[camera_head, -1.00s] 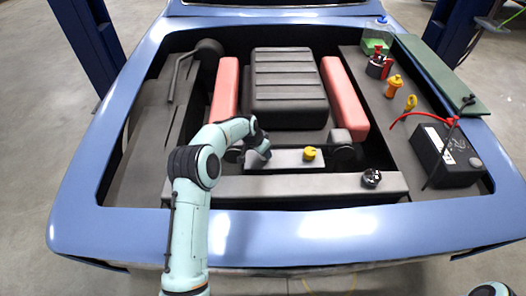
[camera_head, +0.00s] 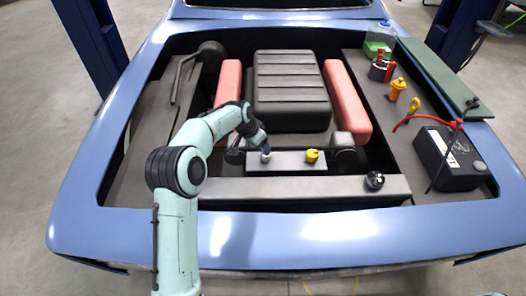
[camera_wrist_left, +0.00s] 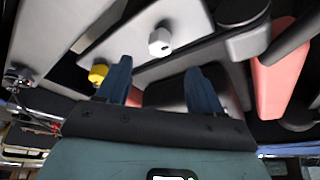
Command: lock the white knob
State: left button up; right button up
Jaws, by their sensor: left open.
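The white knob (camera_head: 266,157) stands on the light grey block across the engine bay, left of the yellow cap. In the left wrist view the white knob (camera_wrist_left: 160,41) is a short, round piece with a dark mark on its side. My left gripper (camera_head: 264,148) is just behind and above the knob. In the left wrist view the blue fingers of my left gripper (camera_wrist_left: 155,68) are apart with nothing between them. The knob shows beyond the fingertips, between their lines, and looks untouched. My right gripper is not in view.
The yellow cap (camera_head: 312,156) is on the same block, to the right. A dark ribbed engine cover (camera_head: 290,90) stands behind, between two red side covers (camera_head: 347,100). A black battery (camera_head: 447,160) with a red cable is at right. The blue front edge (camera_head: 330,228) is clear.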

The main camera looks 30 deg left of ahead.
pick_arm(q)
jog(key=v, duration=0.5)
jog(key=shift+w, duration=0.1)
dwell(0.4)
